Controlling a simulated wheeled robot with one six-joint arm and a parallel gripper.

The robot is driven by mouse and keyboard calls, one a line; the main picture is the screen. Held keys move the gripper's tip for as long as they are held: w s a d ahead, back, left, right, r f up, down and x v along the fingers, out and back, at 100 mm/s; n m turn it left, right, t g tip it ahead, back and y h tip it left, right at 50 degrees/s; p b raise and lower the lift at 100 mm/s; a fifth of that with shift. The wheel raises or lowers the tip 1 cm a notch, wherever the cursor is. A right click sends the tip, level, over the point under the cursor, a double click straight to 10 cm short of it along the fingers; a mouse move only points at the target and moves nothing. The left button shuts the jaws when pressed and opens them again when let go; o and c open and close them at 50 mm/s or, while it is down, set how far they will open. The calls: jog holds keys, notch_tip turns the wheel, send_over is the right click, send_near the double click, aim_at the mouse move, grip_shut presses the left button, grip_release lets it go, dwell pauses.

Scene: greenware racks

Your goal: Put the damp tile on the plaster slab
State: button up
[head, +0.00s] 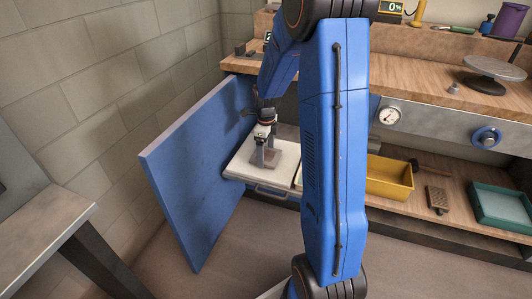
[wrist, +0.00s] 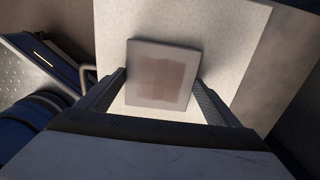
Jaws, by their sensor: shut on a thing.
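The damp tile (wrist: 162,72) is a square grey-brown piece with a darker patch in its middle. My gripper (wrist: 160,82) is shut on it, one finger at each side edge. The plaster slab (wrist: 222,22) is the pale speckled surface behind the tile in the wrist view. In the head view my gripper (head: 265,149) points down with the tile (head: 265,158) over the white slab (head: 240,171), within its outline. I cannot tell whether the tile touches the slab. My arm hides the slab's right part.
A blue door panel (head: 190,170) stands open just left of the slab. The wooden worktop (head: 425,75) is above.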

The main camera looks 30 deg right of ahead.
aim_at(266, 155)
jog(key=shift+f, duration=0.35)
jog(key=o, duration=1.2)
jog(key=shift+r, duration=0.1)
notch_tip(266, 155, up, 12)
jog(key=s+a+r+n+t, duration=0.1)
jog(key=s+a+r+n, duration=0.5)
jog(key=s+r+n, duration=0.1)
jog(key=shift+s+a+r+n+t, duration=0.6)
jog(key=shift+s+a+n, duration=1.05)
jog(key=shift+s+n, duration=2.05)
jog(key=shift+s+a+r+n+t, duration=0.5)
jog(key=shift+s+a+n, duration=1.1)
jog(key=shift+s+n, duration=2.15)
jog(key=shift+s+a+r+n+t, duration=0.35)
jog(key=shift+s+a+n+t, duration=0.9)
jog(key=shift+s+n, duration=2.45)
